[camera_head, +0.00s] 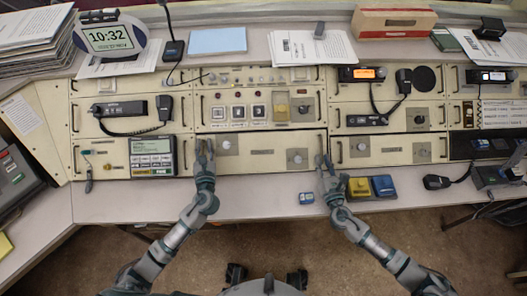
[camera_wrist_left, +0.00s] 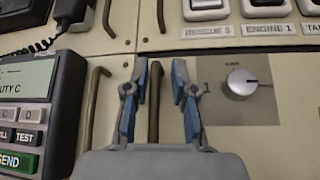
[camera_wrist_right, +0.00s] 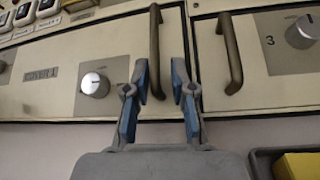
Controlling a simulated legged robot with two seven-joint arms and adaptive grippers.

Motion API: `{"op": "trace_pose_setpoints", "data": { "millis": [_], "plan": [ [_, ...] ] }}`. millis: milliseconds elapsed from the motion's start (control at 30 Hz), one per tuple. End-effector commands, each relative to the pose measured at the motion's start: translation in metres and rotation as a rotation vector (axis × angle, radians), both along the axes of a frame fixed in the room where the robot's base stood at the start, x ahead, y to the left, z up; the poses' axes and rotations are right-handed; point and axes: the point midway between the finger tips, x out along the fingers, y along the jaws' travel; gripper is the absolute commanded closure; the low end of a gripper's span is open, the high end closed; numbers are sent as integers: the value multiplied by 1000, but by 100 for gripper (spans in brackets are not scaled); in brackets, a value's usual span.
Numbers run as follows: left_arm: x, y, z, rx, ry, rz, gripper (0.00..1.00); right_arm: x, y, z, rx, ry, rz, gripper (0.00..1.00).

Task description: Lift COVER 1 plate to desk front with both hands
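The COVER 1 plate (camera_head: 262,160) is a cream panel with two round knobs, low in the middle of the console. Its label shows in the right wrist view (camera_wrist_right: 40,75). My left gripper (camera_head: 204,149) is at its left end. In the left wrist view the open fingers (camera_wrist_left: 160,68) stand on either side of a brown upright handle (camera_wrist_left: 154,105), with gaps showing. My right gripper (camera_head: 325,163) is at its right end. In the right wrist view its open fingers (camera_wrist_right: 160,68) straddle the lower part of the right handle (camera_wrist_right: 154,40), which lies nearer the left finger.
The desk front (camera_head: 255,207) below the plate is a pale strip. A small blue item (camera_head: 306,198), a yellow block (camera_head: 359,187) and a blue block (camera_head: 383,185) lie on its right. The neighbouring panel's handle (camera_wrist_right: 230,55) is close to my right gripper. A screen unit (camera_head: 152,157) stands left.

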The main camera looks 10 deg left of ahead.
Motion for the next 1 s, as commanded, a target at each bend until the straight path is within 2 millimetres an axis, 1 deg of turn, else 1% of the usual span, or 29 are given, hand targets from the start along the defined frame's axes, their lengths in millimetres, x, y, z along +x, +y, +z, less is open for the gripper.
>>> {"op": "trace_pose_setpoints", "data": {
  "millis": [267, 367, 400, 767, 900, 1000],
  "plan": [
    [1, 0, 0, 2, 1, 1, 75, 1, 0, 0, 1, 0, 1, 76],
    [1, 0, -1, 3, 2, 1, 96, 1, 0, 0, 1, 0, 0, 98],
    [1, 0, -1, 3, 2, 1, 100, 1, 0, 0, 1, 0, 0, 100],
    [1, 0, 0, 4, 1, 1, 100, 1, -1, -1, 3, 2, -2, 100],
    [1, 0, 3, 4, -4, 1, 100, 1, -1, 2, 4, -2, -2, 100],
    [1, 0, 10, 4, -9, 1, 100, 2, -1, 9, 4, -6, -2, 100]
  ]
}}
